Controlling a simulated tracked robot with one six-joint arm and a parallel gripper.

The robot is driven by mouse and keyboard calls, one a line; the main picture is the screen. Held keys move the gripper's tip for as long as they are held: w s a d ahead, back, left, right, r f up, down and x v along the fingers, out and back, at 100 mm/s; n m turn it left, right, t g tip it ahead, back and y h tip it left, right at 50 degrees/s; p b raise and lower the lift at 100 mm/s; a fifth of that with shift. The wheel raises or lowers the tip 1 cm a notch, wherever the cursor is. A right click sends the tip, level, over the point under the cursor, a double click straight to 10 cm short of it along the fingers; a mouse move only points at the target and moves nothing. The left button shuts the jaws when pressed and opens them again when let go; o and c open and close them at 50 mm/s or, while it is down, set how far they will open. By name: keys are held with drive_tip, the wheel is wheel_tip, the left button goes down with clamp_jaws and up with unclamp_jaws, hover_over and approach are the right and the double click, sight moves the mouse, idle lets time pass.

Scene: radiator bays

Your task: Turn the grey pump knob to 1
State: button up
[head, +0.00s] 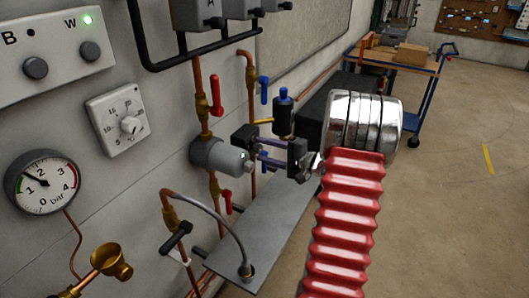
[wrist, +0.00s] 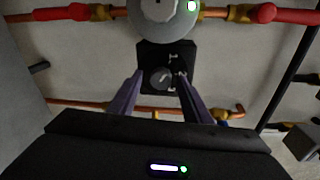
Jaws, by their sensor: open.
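The grey pump (head: 220,157) sits on the copper pipe at the wall, its green light lit. It also shows at the top of the wrist view (wrist: 162,12). On its black block (wrist: 150,55) is a small round grey knob (wrist: 161,78) with a pale line on its face. My gripper (head: 258,150) is open in front of the block. In the wrist view its two purple fingers stand on either side of the knob; I cannot tell whether they touch it. The knob is hidden in the head view.
Red valve levers (head: 216,95) and copper pipes flank the pump. A grey shelf plate (head: 262,235) with a hose fitting lies below. A gauge (head: 42,181) and a dial (head: 119,119) are on the wall at left. Floor at right is clear.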

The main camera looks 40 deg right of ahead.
drive_tip(key=v, duration=1.3)
drive_tip(key=shift+s, duration=0.35)
drive_tip(key=shift+d, duration=0.1)
drive_tip(key=s+a+f+m+g+y, duration=0.1)
drive_tip(key=s+a+f+g, duration=0.35)
drive_tip(key=a+f, duration=0.2)
drive_tip(key=s+a+n+g, duration=0.35)
drive_tip(key=a+g, duration=0.35)
drive_tip(key=a, duration=0.6)
drive_tip(key=s+a+r+n+h, duration=0.1)
drive_tip(key=a+r+n+h, duration=0.1)
drive_tip(key=a+r+n, duration=0.2)
drive_tip(key=s+a+r+n+h, duration=0.1)
drive_tip(key=a+r+n, duration=0.4)
drive_tip(key=a, duration=0.5)
drive_tip(key=s+a+r+n+h, duration=0.1)
drive_tip(key=a+r+n, duration=0.3)
drive_tip(key=a, duration=0.4)
drive_tip(key=shift+r+n+t+h, duration=0.25)
drive_tip(key=shift+n+t+h, duration=0.2)
drive_tip(key=shift+h, duration=0.35)
